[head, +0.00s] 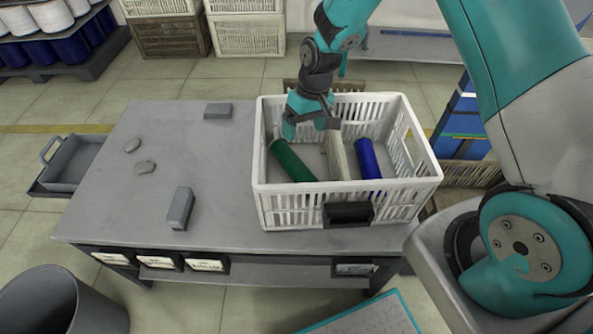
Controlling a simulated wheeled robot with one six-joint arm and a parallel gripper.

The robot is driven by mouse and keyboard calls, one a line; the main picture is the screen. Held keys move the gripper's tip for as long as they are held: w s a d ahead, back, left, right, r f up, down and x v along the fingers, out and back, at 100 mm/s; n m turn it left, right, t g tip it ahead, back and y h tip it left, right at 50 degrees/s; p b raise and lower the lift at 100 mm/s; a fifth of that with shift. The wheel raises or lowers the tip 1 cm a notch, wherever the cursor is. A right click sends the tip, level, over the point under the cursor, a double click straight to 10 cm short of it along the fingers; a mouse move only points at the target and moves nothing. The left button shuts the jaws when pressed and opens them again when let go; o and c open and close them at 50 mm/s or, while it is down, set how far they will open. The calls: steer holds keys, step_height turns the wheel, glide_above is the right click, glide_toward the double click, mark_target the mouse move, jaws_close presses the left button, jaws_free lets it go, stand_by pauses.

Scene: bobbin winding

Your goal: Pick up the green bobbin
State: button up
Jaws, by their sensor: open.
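The green bobbin (291,161) lies tilted inside the white slatted crate (299,205), at its left side. A cream bobbin (338,157) lies in the middle of the crate, and a blue bobbin (368,159) lies to its right. My gripper (307,128) is over the crate, its fingers reaching down near the upper end of the green bobbin. It is open, and it looks empty. I cannot tell whether a finger touches the bobbin, and part of the crate floor is hidden behind the arm.
The crate stands on the right of a grey table (140,205). A grey bin (62,305) stands at the front left.

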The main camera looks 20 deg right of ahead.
mark_target(298, 162)
steer(key=f, duration=0.3)
steer(key=a+f, duration=0.1)
steer(key=f, duration=0.5)
steer(key=shift+s+a+f, duration=0.2)
steer(key=shift+a, duration=0.15)
steer(key=shift+a+f, duration=0.2)
steer(key=shift+f, duration=2.55)
steer(key=shift+w, duration=0.1)
steer(key=c, duration=1.2)
steer(key=shift+r, duration=0.1)
steer(key=shift+c, duration=0.2)
